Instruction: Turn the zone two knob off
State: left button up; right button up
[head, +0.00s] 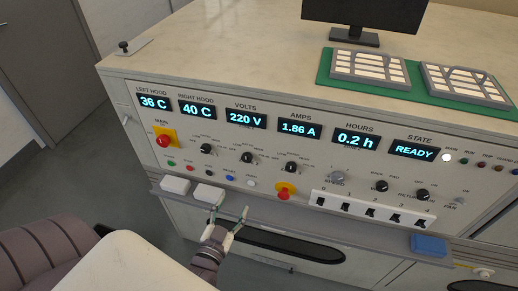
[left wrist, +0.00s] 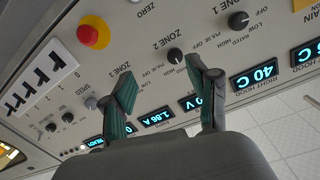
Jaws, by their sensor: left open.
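My left gripper (head: 230,211) is open and empty, in front of the panel's lower edge, apart from the zone two knob. My right gripper is not in view.
A row of switches (head: 372,210) lies to the right. White blocks (head: 208,193) and a blue block (head: 429,245) are along the front ledge.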

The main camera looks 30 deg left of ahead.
aim_at(246, 159)
pick_arm(q)
jog(key=shift+t, duration=0.4)
jog(key=w+a+r, duration=0.1)
jog(key=w, duration=0.3)
jog(key=w+a+r+p, duration=0.1)
jog(key=w, duration=0.3)
jog(key=w+a+r+p, duration=0.1)
jog(key=w, duration=0.3)
jog(key=shift+a+r, duration=0.25)
jog(key=shift+r, duration=0.05)
jog(key=shift+p+x, duration=0.35)
jog(key=shift+x, duration=0.45)
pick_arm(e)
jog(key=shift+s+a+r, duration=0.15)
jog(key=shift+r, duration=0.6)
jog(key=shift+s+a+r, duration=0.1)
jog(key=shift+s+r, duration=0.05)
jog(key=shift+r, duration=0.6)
pick_arm(q)
jog(key=shift+f, duration=0.1)
grip_shut()
